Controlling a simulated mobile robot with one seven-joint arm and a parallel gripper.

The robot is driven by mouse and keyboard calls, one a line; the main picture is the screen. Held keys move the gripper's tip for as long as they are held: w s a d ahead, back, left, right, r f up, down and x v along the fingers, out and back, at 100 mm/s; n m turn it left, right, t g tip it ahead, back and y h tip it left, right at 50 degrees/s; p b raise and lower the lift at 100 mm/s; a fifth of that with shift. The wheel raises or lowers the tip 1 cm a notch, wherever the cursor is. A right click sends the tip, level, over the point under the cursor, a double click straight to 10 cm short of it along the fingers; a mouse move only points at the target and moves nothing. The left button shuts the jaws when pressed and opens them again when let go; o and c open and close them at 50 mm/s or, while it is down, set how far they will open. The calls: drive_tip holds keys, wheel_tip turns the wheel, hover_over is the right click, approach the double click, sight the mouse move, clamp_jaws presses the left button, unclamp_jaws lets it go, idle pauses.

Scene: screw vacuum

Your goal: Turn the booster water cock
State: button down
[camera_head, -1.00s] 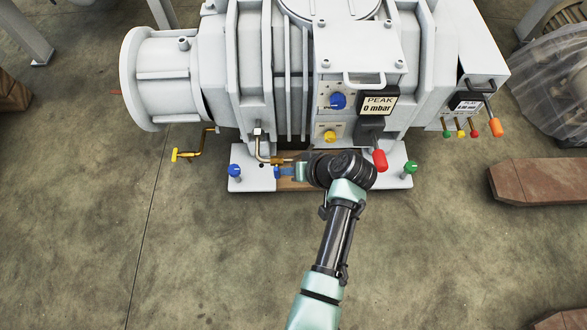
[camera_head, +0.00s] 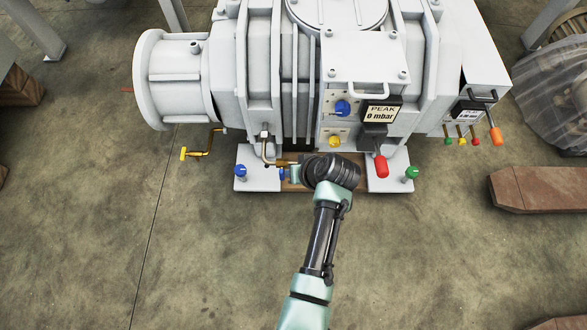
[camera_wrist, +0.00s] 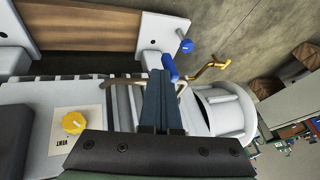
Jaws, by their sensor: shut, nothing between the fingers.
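A small blue handle (camera_head: 282,174) sits at the end of a brass pipe (camera_head: 268,155) low on the front of the white vacuum machine (camera_head: 285,70). In the wrist view the blue handle (camera_wrist: 170,68) stands right at my fingertips. My gripper (camera_wrist: 160,76) is shut, with its dark blue fingers together and nothing held. Whether it touches the handle I cannot tell. In the head view my gripper (camera_head: 292,173) is small and partly hidden by my wrist. A yellow-handled brass crank (camera_head: 190,154) sticks out farther left, apart from my gripper.
Blue (camera_head: 240,171) and green (camera_head: 411,172) knobs stand on the base plates. A red-ended lever (camera_head: 381,167) hangs just right of my wrist. A yellow knob (camera_wrist: 74,122) is on the machine's front. The floor in front is clear.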

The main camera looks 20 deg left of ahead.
sight(280, 172)
drive_tip(key=shift+s+a+r+h+p, duration=0.1)
drive_tip(key=shift+a+r+h+p, duration=0.25)
drive_tip(key=shift+p, duration=0.45)
drive_tip(key=a+t+h+p, duration=0.1)
drive_tip(key=h, duration=0.1)
drive_tip(key=a+n+h+p, duration=0.1)
drive_tip(key=h, duration=0.2)
drive_tip(key=s+a+n+t+h+p, duration=0.1)
drive_tip(key=h, duration=0.2)
drive_tip(key=shift+a+f+t, duration=0.1)
drive_tip(key=shift+t, duration=0.2)
drive_tip(key=h+b, duration=0.1)
drive_tip(key=a+t+h+b, duration=0.1)
drive_tip(key=h+b, duration=0.1)
drive_tip(key=b, duration=0.1)
drive_tip(key=shift+s+a+f+n+h, duration=0.2)
drive_tip(key=shift+f+n+h, duration=0.1)
drive_tip(key=shift+n+h, duration=0.1)
drive_tip(key=shift+a+b, duration=0.15)
drive_tip(key=shift+b, duration=0.2)
